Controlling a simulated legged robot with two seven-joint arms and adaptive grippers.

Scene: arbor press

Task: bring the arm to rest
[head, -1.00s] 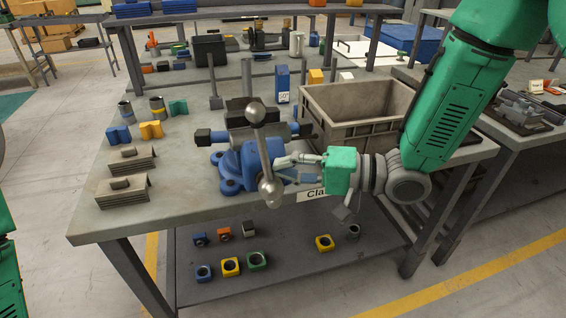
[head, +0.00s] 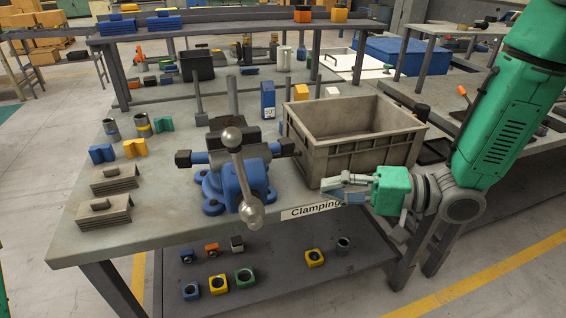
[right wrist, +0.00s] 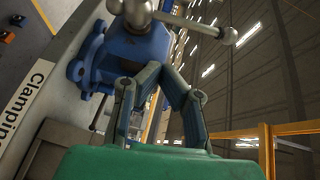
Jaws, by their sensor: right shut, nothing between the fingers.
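My right gripper (head: 326,184) is shut and empty, just right of the blue vise (head: 240,185) and in front of the grey crate, above the front edge of the bench. It is apart from the vise's ball-ended metal handle (head: 238,165) in the head view. In the right wrist view, my right gripper's fingers (right wrist: 160,72) come together at their tips, with the vise (right wrist: 130,45) and its handle (right wrist: 180,18) beyond them. My right arm comes in from the upper right. My left gripper is not in view.
The grey crate (head: 365,160) stands close behind my right gripper. The bench (head: 150,225) has a "Clamping" label (head: 315,210) on its front edge. Metal blocks (head: 105,212) lie at left. A lower shelf (head: 290,290) holds several coloured parts. Air right of the bench front is free.

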